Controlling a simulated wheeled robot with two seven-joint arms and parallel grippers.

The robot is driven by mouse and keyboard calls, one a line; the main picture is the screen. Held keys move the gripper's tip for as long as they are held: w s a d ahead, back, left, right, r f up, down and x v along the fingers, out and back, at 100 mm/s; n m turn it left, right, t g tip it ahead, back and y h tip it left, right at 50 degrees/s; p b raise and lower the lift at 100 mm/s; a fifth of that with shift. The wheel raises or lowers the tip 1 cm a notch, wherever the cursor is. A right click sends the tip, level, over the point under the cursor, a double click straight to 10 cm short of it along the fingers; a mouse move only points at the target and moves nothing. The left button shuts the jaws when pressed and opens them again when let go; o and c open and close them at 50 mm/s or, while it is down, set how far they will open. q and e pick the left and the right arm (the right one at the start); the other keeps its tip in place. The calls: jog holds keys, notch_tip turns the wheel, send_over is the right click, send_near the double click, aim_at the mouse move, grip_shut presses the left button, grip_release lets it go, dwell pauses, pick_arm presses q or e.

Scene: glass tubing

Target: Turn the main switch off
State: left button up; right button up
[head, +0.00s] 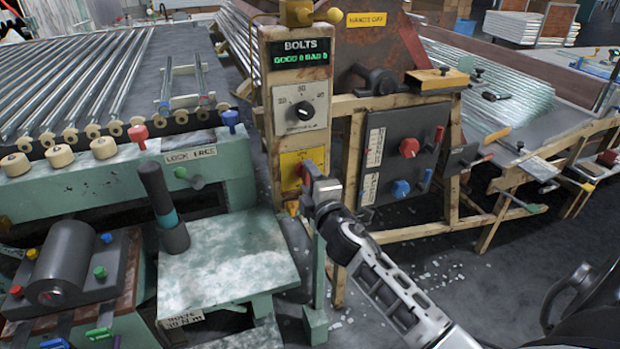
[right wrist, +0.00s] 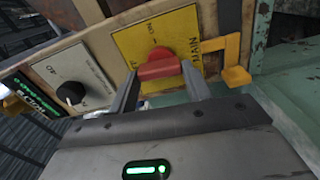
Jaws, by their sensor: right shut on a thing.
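The main switch is a red rotary handle (right wrist: 160,65) on a yellow plate (right wrist: 185,28) marked MAIN in the right wrist view. In the head view the yellow plate (head: 290,160) sits low on the beige control post, with part of the red handle (head: 303,175) showing beside my gripper. My right gripper (right wrist: 158,82) has one finger on each side of the red handle and is shut on it. In the head view my right gripper (head: 318,184) reaches the post from the lower right and hides part of the switch. My left gripper is not in view.
Above the switch are a dial (head: 304,111) and a green BOLTS display (head: 301,58). A dark panel (head: 404,152) with red and blue knobs stands to the right. A green bench (head: 225,262) stands to the left. A yellow bracket (right wrist: 236,75) sits close beside the switch.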

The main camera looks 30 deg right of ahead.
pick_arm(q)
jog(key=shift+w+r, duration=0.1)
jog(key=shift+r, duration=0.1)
pick_arm(e)
jog(key=shift+n, duration=0.6)
jog(key=o, duration=1)
pick_arm(q)
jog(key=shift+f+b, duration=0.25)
jog(key=shift+b, duration=0.4)
pick_arm(e)
jog(key=v, duration=1.6)
pick_arm(q)
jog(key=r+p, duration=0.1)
jog(key=p, duration=0.4)
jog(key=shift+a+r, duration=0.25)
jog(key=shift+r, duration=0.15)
pick_arm(e)
jog(key=s+a+f+m+g+y, duration=0.2)
jog(key=s+a+f+m, duration=0.1)
jog(key=a+m, duration=0.1)
jog(key=s+a+f+m+g+y, duration=0.2)
jog(key=s+a+f+m+y, duration=0.1)
jog(key=a+m, duration=0.2)
jog(key=s+a+f+m+g+y, duration=0.2)
jog(key=s+a+f+m, duration=0.1)
jog(key=a, duration=0.4)
jog(key=shift+s+a+f+m+g+y, duration=0.1)
jog(key=shift+s+f+m+g+y, duration=0.1)
jog(key=shift+f+m+g+y, duration=0.35)
